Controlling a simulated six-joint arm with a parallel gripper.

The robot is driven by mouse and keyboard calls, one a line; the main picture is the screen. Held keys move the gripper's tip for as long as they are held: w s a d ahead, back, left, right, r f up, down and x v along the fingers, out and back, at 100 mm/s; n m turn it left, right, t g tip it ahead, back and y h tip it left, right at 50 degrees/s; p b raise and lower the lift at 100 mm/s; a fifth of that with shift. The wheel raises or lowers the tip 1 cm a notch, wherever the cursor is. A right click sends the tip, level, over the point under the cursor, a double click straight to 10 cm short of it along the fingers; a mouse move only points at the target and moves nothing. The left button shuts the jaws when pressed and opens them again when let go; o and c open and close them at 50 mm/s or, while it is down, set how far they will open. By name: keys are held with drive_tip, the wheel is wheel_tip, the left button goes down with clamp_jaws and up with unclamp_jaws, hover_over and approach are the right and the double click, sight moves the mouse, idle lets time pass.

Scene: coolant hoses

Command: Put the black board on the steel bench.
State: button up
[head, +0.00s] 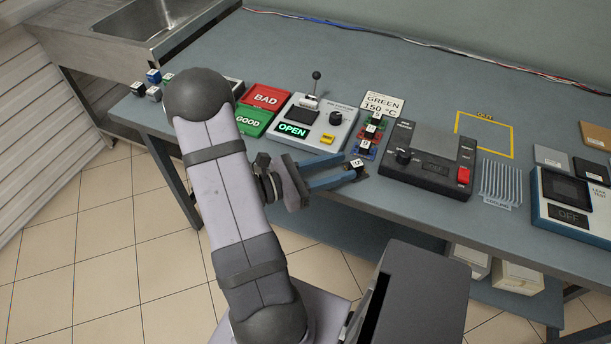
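The steel bench (100,43) with a sink stands at the far left, beyond the blue-grey table. Small flat boards lie at the table's right: a dark grey one (590,170), a lighter grey one (551,156) and a brown one (597,137). I cannot tell for sure which is the black board; the dark grey one is the closest match. My gripper (352,166) is over the table's front edge, far left of these boards.
The blue-grey table (436,75) holds a BAD/GOOD tray pair (257,108), a control panel (318,124), a colored block rack (371,137), a black device (428,160), cooling fins (501,182) and a leak tester (572,205). A yellow outline (484,134) is empty. Small cubes (153,77) sit at the left.

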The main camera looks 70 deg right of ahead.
drive_tip(key=v, duration=0.9)
drive_tip(key=shift+w+a+b, duration=0.25)
drive_tip(key=shift+b, duration=0.15)
drive_tip(key=w+a+f+m+t+y, duration=0.2)
drive_tip(key=w+a+m+t+y, duration=0.1)
drive_tip(key=a, duration=0.7)
drive_tip(key=w+a+f+m+t+y, duration=0.1)
drive_tip(key=w+a+m+t+y, duration=0.2)
drive_tip(key=a, duration=0.7)
drive_tip(key=w+a+f+m+t+y, duration=0.2)
drive_tip(key=w+a+t+y, duration=0.4)
drive_tip(key=a, duration=0.4)
drive_tip(key=shift+w+a+f+m+y, duration=0.2)
drive_tip(key=shift+a+f+m+y, duration=0.1)
drive_tip(key=shift+a+m, duration=0.15)
wheel_tip(320, 180, up, 15)
drive_tip(key=p, duration=1.5)
